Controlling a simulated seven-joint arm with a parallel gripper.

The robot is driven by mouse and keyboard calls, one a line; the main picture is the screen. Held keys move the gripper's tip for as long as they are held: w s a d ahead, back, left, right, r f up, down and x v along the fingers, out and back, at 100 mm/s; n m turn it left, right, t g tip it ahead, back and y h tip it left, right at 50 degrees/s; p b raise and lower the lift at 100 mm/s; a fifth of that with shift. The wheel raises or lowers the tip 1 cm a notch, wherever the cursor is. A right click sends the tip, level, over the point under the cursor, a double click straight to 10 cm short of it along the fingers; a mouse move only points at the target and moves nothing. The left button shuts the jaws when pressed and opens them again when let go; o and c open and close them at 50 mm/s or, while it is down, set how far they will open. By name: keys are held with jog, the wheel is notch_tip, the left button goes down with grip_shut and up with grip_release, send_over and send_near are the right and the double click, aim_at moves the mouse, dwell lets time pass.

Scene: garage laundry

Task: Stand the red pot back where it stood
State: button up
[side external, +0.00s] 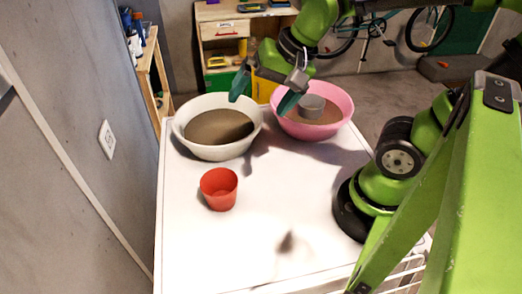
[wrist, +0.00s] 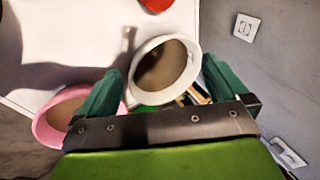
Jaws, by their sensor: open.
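The red pot (side external: 219,190) stands upright on the white table, in front of the white bowl and apart from it. In the wrist view the pot (wrist: 156,4) is cut off by the top edge. My gripper (side external: 264,94) is open and empty, above the far end of the table near the two bowls. In the wrist view its fingers (wrist: 160,80) spread either side of the white bowl, which lies beyond them. Nothing is between the fingers. No mark for the pot's earlier place shows.
A white bowl (side external: 250,133) with brown contents stands at the back left of the table (side external: 270,235). A pink bowl (side external: 343,103) beside it holds brown contents and a grey cup (side external: 312,106). The front of the table is clear. A wall with a socket (side external: 107,139) is at left.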

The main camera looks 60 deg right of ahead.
jog(key=shift+s+d+r+n+t, duration=0.35)
jog(key=shift+s+d+n, duration=0.1)
jog(key=shift+n, duration=0.5)
jog(key=shift+s+d+r+n+t, duration=0.3)
jog(key=shift+s+d+n, duration=0.15)
jog(key=shift+n, duration=0.45)
jog(key=shift+s+d+r+n+t, duration=0.25)
jog(key=shift+s+d+n+t, duration=0.15)
jog(key=shift+n, duration=0.55)
